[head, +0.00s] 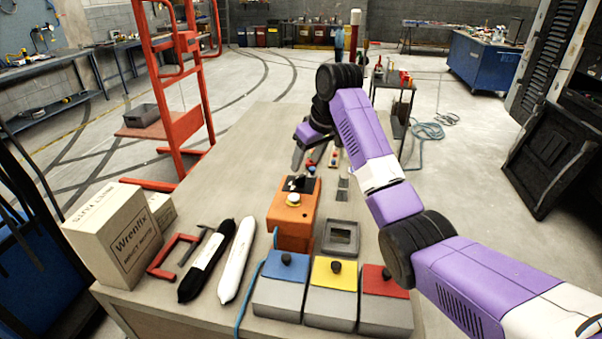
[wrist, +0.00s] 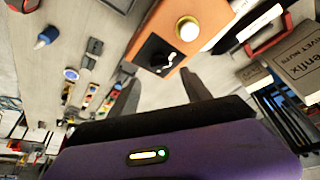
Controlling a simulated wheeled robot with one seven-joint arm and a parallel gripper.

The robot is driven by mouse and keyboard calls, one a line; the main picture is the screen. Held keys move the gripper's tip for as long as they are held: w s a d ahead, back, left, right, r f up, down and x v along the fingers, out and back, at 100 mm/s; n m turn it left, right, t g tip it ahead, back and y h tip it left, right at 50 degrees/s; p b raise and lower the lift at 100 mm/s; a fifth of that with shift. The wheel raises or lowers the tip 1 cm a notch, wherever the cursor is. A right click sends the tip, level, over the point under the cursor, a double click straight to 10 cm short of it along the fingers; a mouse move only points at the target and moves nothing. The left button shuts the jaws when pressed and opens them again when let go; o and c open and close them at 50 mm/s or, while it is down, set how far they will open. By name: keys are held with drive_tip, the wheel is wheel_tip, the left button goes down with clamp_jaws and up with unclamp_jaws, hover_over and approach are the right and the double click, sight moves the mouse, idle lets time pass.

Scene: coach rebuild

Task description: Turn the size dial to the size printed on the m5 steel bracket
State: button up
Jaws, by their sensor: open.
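The orange box (head: 293,212) stands on the table with a black dial plate (head: 299,184) and a round pale button on top. In the wrist view the dial (wrist: 158,56) shows as a dark knob with white marks, too small to read. My gripper (wrist: 160,84) is open and empty. Its two fingers are apart and point toward the orange box, with the dial ahead between them; I see no contact. Small grey pieces (head: 343,184) lie on the table beyond the box; I cannot tell whether one is the m5 steel bracket, and no printed size is legible.
Grey bins with blue (head: 285,266), yellow (head: 333,272) and red (head: 384,281) lids stand at the table's front. A grey open tray (head: 341,238) is behind them. The table's left rear is clear.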

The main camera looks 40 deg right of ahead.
sight(300, 176)
drive_tip(key=p+x, duration=0.1)
drive_tip(key=x, duration=0.5)
drive_tip(key=shift+w+f, duration=0.2)
drive_tip(key=shift+f, duration=0.1)
clamp_jaws()
